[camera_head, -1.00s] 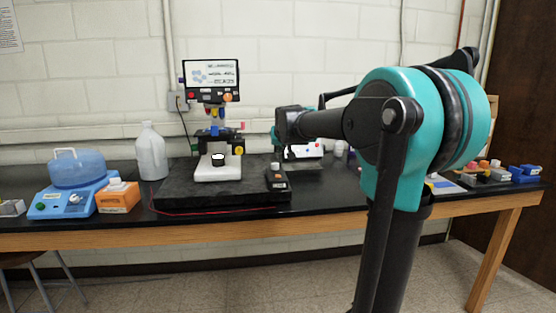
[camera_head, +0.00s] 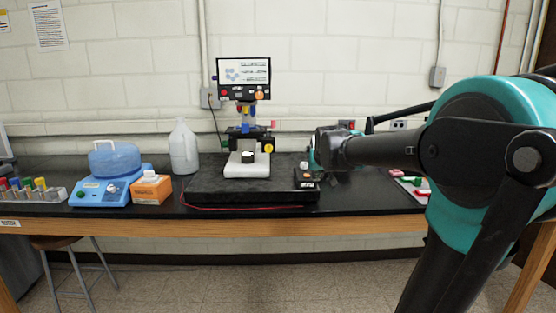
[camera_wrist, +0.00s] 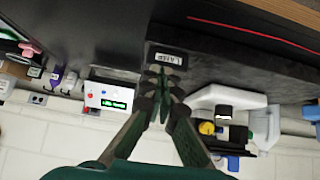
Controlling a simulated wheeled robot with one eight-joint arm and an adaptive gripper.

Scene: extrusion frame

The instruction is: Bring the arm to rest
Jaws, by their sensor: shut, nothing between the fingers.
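My teal and black arm (camera_head: 470,150) fills the right of the head view, its forearm reaching left over the bench. My gripper (camera_wrist: 168,82) shows in the wrist view with its fingertips together and nothing between them. In the head view the gripper is mostly hidden behind the forearm's end. In the wrist view the fingertips appear in front of the small black labelled device (camera_wrist: 167,58). That device also shows in the head view (camera_head: 306,179), on the front right of the dark slab, close to the end of my arm.
A white microscope-like instrument (camera_head: 247,164) with a screen stands on the dark slab (camera_head: 215,188). Left of it are a white jug (camera_head: 184,148), an orange box (camera_head: 151,188), a blue device (camera_head: 100,190) and a tube rack (camera_head: 38,194). A white display box (camera_wrist: 112,97) shows in the wrist view.

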